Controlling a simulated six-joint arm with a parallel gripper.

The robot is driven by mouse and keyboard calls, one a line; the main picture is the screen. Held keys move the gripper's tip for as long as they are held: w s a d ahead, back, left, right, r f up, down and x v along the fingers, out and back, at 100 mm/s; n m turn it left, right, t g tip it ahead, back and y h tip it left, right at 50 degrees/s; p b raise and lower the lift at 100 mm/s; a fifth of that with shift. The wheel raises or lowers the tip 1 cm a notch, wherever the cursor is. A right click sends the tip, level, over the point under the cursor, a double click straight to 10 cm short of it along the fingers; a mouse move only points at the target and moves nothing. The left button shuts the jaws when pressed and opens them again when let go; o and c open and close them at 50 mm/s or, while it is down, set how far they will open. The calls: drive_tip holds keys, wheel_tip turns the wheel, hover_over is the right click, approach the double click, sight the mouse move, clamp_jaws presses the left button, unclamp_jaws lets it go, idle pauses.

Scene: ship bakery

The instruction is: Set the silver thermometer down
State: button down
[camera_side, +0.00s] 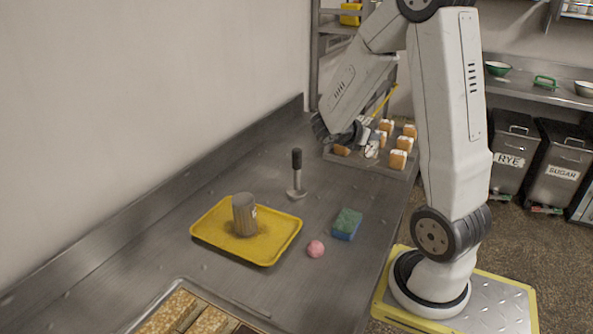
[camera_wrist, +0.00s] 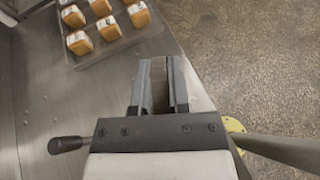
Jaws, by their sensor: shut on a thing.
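My gripper (camera_side: 369,146) is over the far end of the steel counter, close to the tray of orange-and-white blocks. In the wrist view my gripper (camera_wrist: 158,85) has its two dark jaws near each other with a narrow grey-brown strip between them. My gripper is shut on the silver thermometer, but little of the thermometer can be made out and its shape and tilt are unclear. I cannot tell how far it is above the counter.
A tray (camera_wrist: 120,45) holds several orange-and-white blocks. A yellow tray (camera_side: 210,237) carries a grey metal cup (camera_side: 244,215). A black-handled tool (camera_side: 297,160), a green-blue sponge (camera_side: 347,224) and a pink ball (camera_side: 315,249) stand nearby. Bare counter (camera_side: 262,170) lies left of the tool.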

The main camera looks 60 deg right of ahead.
drive_tip(key=shift+s+a+f, duration=0.15)
drive_tip(key=shift+s+f, duration=0.3)
drive_tip(key=shift+f, duration=0.4)
drive_tip(key=shift+s+a+f, duration=0.15)
drive_tip(key=shift+s+f, duration=0.25)
drive_tip(key=shift+f, duration=0.5)
drive_tip(key=shift+s+a+f, duration=0.15)
drive_tip(key=shift+s+f, duration=0.3)
drive_tip(key=shift+f, duration=0.4)
drive_tip(key=w+d+f, duration=0.9)
drive_tip(key=shift+w+d+f+g, duration=0.15)
drive_tip(key=shift+w+d+g, duration=0.1)
drive_tip(key=shift+d+g, duration=0.05)
drive_tip(key=shift+f, duration=0.1)
drive_tip(key=shift+w+d+f, duration=0.15)
drive_tip(key=shift+f, duration=1.6)
